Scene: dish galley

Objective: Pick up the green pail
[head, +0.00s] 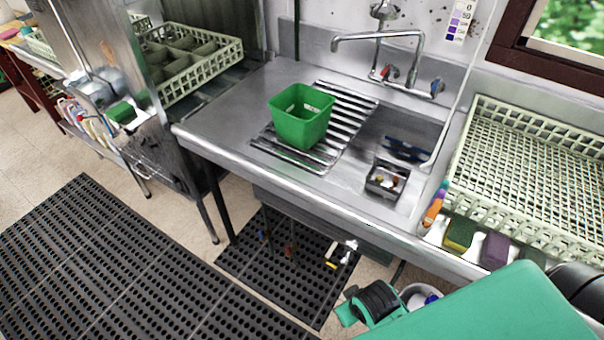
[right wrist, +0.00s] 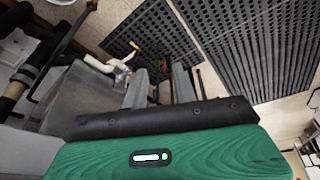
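The green pail (head: 302,115) stands upright on the ribbed metal drain rack (head: 345,122) over the sink counter in the head view. Its open top faces up and it looks empty. Nothing touches it from my arms. My right gripper (right wrist: 159,82) shows in the right wrist view as two grey fingers, apart, with nothing between them. It points down toward the floor mat, away from the pail. The pail is not in the right wrist view. My left gripper is not in view.
A faucet (head: 382,50) rises behind the rack. A small metal strainer box (head: 385,181) sits right of it. A large cream dish rack (head: 525,165) stands on the right, with sponges (head: 460,235) at its front. Another crate (head: 190,62) stands at left. The counter left of the pail is clear.

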